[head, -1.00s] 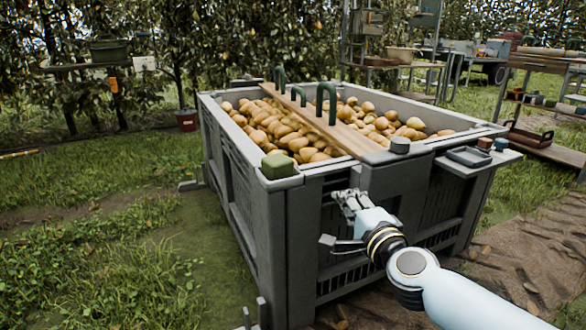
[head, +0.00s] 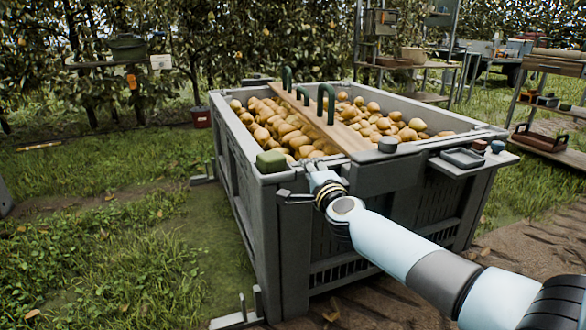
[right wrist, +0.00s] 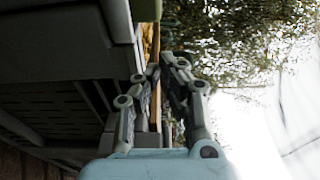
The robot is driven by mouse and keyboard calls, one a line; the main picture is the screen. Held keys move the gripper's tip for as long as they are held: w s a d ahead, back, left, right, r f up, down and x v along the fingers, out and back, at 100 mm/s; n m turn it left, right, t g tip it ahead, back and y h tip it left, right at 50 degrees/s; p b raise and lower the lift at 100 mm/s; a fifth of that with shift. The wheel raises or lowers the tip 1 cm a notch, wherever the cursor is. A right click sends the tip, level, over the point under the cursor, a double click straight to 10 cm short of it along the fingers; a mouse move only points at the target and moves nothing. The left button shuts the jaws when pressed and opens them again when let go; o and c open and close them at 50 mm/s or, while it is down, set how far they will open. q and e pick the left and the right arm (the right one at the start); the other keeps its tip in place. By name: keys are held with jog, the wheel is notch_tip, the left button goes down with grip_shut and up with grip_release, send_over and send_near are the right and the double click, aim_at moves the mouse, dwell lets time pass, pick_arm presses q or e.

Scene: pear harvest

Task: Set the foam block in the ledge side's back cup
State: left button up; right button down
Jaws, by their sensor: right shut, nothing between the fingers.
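A green block (head: 271,161), which looks like the foam block, rests on the near left corner of the grey bin's rim (head: 330,161). A green edge, probably the same block, shows at the top of the right wrist view (right wrist: 146,9). My right gripper (head: 314,166) is at the near rim, just right of the block and apart from it. It is shut and empty; its fingers also show in the right wrist view (right wrist: 165,62). A side ledge (head: 460,171) is on the bin's right. I cannot make out which part is its back cup. My left gripper is not in view.
Pears (head: 290,135) fill the bin under a wooden plank (head: 322,123) with green handles. A grey round piece (head: 388,145) sits at the plank's near end. The ledge carries a shallow tray (head: 463,158) and two small items. Grass lies open on the left.

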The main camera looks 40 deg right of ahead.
aim_at(285, 158)
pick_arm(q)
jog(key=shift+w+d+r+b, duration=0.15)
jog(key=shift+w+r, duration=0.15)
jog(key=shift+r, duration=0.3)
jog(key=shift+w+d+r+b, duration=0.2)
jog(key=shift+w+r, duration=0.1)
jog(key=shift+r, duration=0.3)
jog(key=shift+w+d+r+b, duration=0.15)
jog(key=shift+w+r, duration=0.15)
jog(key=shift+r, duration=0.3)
pick_arm(e)
jog(key=shift+w+a, duration=0.2)
jog(key=shift+w, duration=0.55)
jog(key=shift+w+a, duration=0.25)
jog(key=shift+w, duration=0.55)
jog(key=shift+w+a, duration=0.2)
jog(key=shift+w, duration=0.55)
jog(key=shift+w+a+r, duration=0.1)
jog(key=shift+w+a, duration=0.15)
jog(key=shift+w, duration=0.2)
jog(key=shift+w+a+r, duration=0.1)
jog(key=shift+w+a, duration=0.15)
jog(key=shift+w, duration=0.2)
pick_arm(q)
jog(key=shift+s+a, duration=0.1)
pick_arm(e)
jog(key=shift+f, duration=0.15)
